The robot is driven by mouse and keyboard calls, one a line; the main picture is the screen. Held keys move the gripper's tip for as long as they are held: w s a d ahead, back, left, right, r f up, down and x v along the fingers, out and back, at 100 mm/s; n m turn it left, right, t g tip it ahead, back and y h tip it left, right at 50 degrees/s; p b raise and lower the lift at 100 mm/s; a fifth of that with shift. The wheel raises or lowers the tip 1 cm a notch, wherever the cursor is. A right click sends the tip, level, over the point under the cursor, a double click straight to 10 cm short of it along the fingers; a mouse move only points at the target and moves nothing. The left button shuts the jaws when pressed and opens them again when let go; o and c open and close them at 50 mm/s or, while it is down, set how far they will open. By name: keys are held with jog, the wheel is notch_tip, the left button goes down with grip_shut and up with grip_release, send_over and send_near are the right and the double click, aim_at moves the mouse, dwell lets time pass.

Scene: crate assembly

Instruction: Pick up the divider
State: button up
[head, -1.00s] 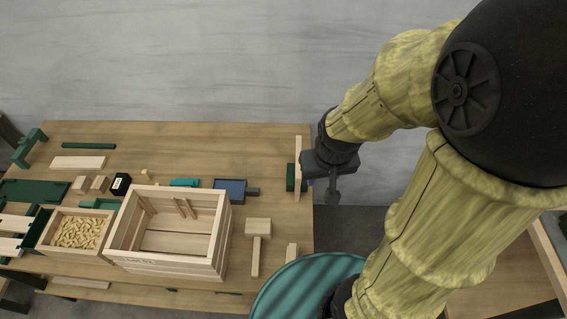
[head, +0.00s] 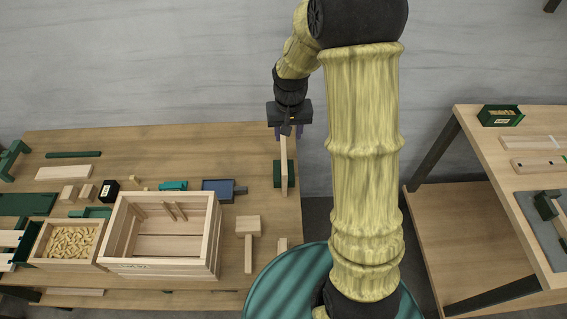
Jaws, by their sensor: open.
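The divider (head: 284,163) is a thin pale wooden board. It stands on edge in a green holder (head: 277,174) at the right end of the workbench. My gripper (head: 287,131) is open at the far end of the divider. Its two fingers show on either side of the board's top in the picture, and the dark gripper body hides that end. I cannot tell whether the fingers touch the board.
An open wooden crate (head: 209,252) with slotted walls stands on the workbench (head: 200,143). Left of it is a box of wooden pegs (head: 45,252). A mallet (head: 248,226) lies between crate and divider. Another table (head: 480,150) stands at the right.

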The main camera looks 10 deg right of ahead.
jog(key=g+p, duration=0.1)
send_over(283, 153)
notch_tip(283, 153, down, 5)
jog(key=shift+a+r+m, duration=0.2)
jog(key=shift+m, duration=0.2)
notch_tip(283, 153, down, 12)
jog(key=p, duration=0.3)
jog(key=shift+f, duration=0.1)
jog(key=shift+p, duration=0.35)
jog(key=shift+d+f+p, duration=0.15)
jog(key=shift+f+p, duration=0.35)
jog(key=shift+f, duration=0.05)
jog(key=shift+w+d+f+p, duration=0.15)
jog(key=shift+f+p, duration=0.65)
jog(key=shift+f, duration=1.25)
